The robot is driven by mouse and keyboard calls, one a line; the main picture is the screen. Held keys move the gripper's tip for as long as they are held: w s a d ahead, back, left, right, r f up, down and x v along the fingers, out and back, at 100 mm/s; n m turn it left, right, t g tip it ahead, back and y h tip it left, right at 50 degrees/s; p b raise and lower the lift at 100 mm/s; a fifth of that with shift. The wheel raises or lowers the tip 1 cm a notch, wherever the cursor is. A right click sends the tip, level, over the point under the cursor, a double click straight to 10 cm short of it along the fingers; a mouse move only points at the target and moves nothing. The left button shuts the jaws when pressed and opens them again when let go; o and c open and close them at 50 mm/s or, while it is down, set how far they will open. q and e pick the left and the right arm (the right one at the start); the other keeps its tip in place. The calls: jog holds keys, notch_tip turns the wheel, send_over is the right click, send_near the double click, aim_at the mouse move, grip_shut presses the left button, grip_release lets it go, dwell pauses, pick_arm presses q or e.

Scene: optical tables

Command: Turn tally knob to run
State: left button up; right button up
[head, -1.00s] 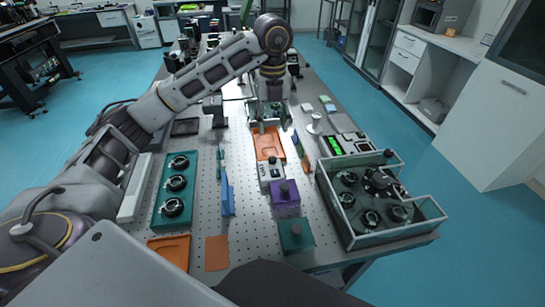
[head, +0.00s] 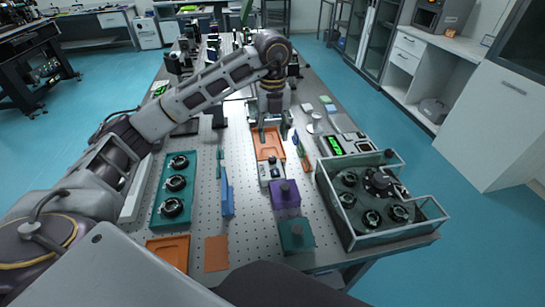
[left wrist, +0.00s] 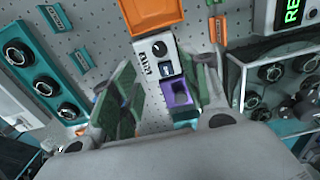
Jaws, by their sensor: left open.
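The tally box (head: 270,171) is a small white unit with a dark knob on top, standing on the perforated table between an orange tray and a purple block. In the left wrist view the white box (left wrist: 157,60) shows a round black knob, a blue-and-white square and dark markings; the knob's setting is too small to read. My left gripper (head: 273,134) is open and empty, pointing down above the far part of the orange tray, beyond the box. In the left wrist view its two fingers stand either side of the box, apart from it. My right gripper is not visible.
The orange tray (head: 268,144) lies beyond the box and the purple block (head: 285,194) on its near side. A teal block (head: 296,235) stands closer. A walled glass case (head: 350,232) is at right, a teal rack (head: 160,212) at left. Blue pieces (head: 227,195) lie between.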

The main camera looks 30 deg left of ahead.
aim_at(273, 158)
pick_arm(q)
notch_tip(273, 158, down, 10)
jog(key=shift+f, duration=0.15)
dwell(0.4)
jog(key=shift+c, duration=0.3)
grip_shut()
